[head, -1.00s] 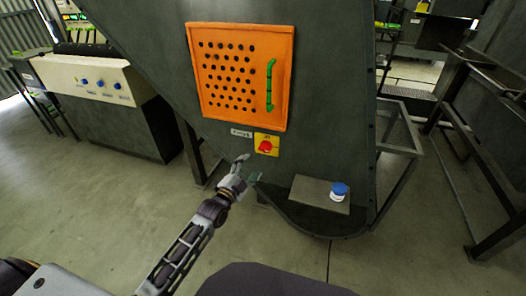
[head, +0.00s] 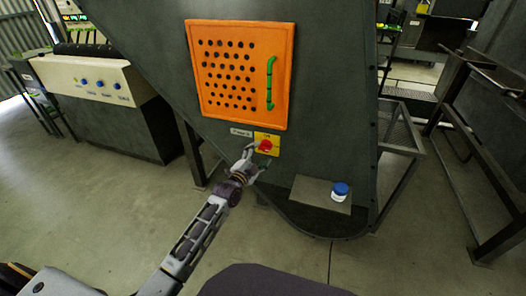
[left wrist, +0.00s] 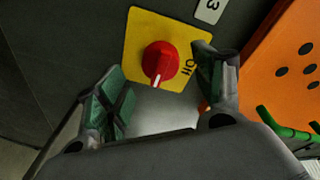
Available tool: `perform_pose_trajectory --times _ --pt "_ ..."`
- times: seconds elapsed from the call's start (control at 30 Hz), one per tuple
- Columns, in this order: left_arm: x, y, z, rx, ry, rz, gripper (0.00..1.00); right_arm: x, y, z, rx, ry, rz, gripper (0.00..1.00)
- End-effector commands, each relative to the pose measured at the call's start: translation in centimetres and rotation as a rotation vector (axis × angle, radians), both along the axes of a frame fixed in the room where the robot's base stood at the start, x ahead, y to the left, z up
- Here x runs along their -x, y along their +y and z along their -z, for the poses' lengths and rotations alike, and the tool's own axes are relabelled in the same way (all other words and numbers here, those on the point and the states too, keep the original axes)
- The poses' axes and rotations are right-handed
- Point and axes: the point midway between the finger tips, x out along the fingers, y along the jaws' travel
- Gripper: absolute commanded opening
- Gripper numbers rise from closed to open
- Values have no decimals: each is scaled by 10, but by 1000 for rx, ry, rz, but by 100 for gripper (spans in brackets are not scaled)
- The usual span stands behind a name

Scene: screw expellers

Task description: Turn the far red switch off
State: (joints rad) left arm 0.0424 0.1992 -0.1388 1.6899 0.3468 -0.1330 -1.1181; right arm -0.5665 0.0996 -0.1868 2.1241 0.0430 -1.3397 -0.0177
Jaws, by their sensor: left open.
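The red switch (head: 265,145) is a round knob on a yellow plate (head: 273,138), on the dark machine's front below an orange panel. My left gripper (head: 257,158) is open close to the switch. In the left wrist view the fingers of my left gripper (left wrist: 162,95) stand apart, one on each side of the knob, with nothing between them gripped. Contact with the knob cannot be told. My right gripper is out of view.
The orange perforated panel (head: 235,75) with a green handle (head: 270,83) is above the switch. A blue-capped white item (head: 340,191) sits on a plate at lower right. A console with blue knobs (head: 86,83) stands at left. The floor is clear in front.

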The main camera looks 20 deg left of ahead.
Motion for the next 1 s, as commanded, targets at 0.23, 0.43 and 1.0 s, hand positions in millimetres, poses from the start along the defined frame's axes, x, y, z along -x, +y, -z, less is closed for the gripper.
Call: perform_pose_trajectory --times 0.23,0.43,1.0 --pt "-20 -4 0 1 -1 0 68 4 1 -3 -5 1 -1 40" --pt "-33 -6 0 0 -1 0 68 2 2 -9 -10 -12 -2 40" --pt "-38 -7 0 0 0 0 59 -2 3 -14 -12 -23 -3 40"
